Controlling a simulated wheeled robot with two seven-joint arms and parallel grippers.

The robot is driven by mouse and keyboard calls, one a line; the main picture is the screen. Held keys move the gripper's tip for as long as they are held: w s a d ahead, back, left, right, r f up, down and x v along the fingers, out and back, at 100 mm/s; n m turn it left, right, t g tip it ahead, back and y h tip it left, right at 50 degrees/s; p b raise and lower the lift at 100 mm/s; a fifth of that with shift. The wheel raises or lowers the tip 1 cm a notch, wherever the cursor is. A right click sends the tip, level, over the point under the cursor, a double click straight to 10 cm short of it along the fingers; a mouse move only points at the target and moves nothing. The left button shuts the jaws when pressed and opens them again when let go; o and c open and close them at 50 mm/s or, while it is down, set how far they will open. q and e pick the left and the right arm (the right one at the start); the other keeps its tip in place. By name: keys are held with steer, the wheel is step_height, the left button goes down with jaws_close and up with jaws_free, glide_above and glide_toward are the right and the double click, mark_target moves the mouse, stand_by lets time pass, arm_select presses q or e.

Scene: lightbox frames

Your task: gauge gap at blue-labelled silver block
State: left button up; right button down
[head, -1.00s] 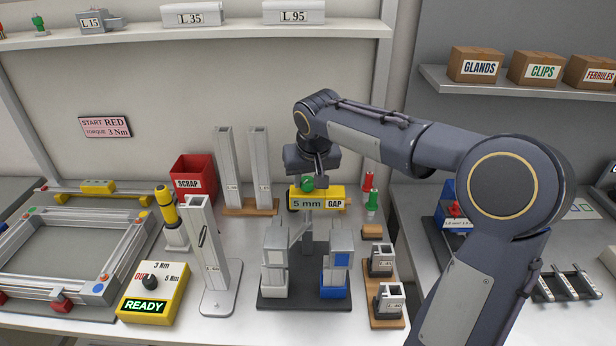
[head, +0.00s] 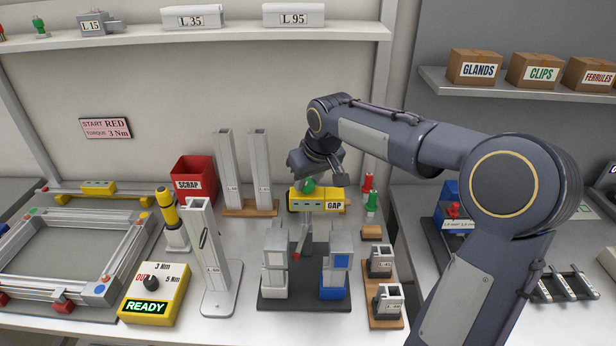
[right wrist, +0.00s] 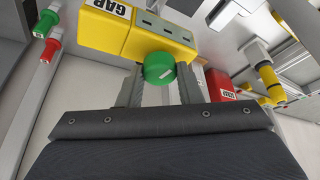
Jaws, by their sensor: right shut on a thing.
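My right gripper (head: 312,172) is shut on the green-ended gauge (head: 308,186), above and behind the block stand. In the right wrist view the green round end (right wrist: 159,68) sits between its fingers. A grey shaft runs down from there, tilted, to a small red tip (head: 296,257) that appears between the two block columns; contact cannot be told. The blue-labelled silver block (head: 341,261) is the right column, on a blue foot. The other silver block (head: 274,260) has a white label and foot. Both stand on a dark base (head: 305,302). My left gripper is out of view.
The yellow GAP box (head: 335,201) is behind the blocks. Small grey blocks (head: 381,262) on a wooden board stand close on the right. A tall grey profile (head: 213,262) and a yellow READY box (head: 150,297) stand on the left. A red scrap bin (head: 195,178) is behind.

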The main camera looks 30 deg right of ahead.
steer(key=n+y, duration=0.1)
steer(key=n, duration=0.1)
steer(key=n+p, duration=0.1)
steer(key=n, duration=0.1)
steer(key=shift+w+d+r+n+y, duration=0.1)
steer(key=shift+d+r+n+y, duration=0.1)
steer(key=shift+n+y, duration=0.15)
steer(key=shift+f+n+g+y+p, duration=0.1)
steer(key=shift+n+g+y+p, duration=0.5)
steer(key=shift+n, duration=1.25)
steer(key=c, duration=1)
jaws_free()
steer(key=b+v, duration=0.1)
steer(key=v, duration=0.6)
steer(key=shift+d+r, duration=0.2)
steer(key=shift+r, duration=0.1)
